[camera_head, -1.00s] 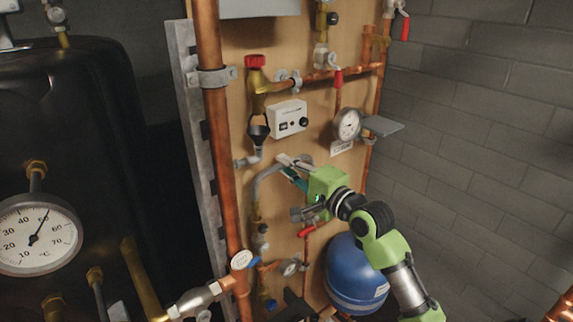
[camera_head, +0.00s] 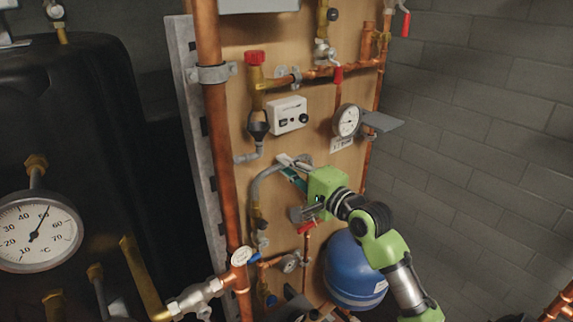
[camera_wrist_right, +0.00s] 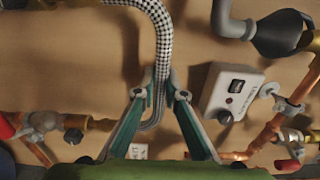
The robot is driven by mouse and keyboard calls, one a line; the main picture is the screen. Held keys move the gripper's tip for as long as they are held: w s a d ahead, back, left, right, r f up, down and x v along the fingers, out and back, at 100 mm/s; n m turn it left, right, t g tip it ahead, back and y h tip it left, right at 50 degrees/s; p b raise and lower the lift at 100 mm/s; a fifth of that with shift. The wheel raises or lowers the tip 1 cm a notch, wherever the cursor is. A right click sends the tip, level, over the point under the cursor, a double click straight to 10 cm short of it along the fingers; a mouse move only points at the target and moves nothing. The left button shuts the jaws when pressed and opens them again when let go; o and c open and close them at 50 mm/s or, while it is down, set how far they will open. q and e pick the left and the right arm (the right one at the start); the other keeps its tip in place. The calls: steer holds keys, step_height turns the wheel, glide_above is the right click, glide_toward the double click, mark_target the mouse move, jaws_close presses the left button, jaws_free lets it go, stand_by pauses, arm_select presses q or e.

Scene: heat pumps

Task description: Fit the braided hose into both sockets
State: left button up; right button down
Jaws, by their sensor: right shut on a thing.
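The braided hose (camera_head: 262,180) arches in front of the wooden board in the head view. Its left leg runs down toward a brass fitting (camera_head: 257,212); I cannot tell whether its end is seated there. My right gripper (camera_head: 288,166) is shut on the hose near the top of the arch. In the right wrist view the checkered hose (camera_wrist_right: 152,30) passes between the two teal fingers (camera_wrist_right: 159,95) and bends left beyond them. I cannot make out a second socket clearly. My left gripper is not in view.
A white control box (camera_head: 287,115) and a black funnel (camera_head: 257,127) sit above the hose. A gauge (camera_head: 346,121) and a grey shelf (camera_head: 381,122) are at upper right. A blue tank (camera_head: 352,270) stands below my arm. A thick copper pipe (camera_head: 215,150) runs down the left.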

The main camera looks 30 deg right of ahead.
steer(key=shift+f, duration=0.85)
stand_by(0.9)
steer(key=c, duration=2)
jaws_free()
steer(key=shift+f, duration=0.1)
steer(key=shift+s, duration=0.1)
steer(key=shift+s+d, duration=0.2)
steer(key=shift+s, duration=1.9)
steer(key=shift+s+d, duration=0.15)
steer(key=shift+s, duration=1.95)
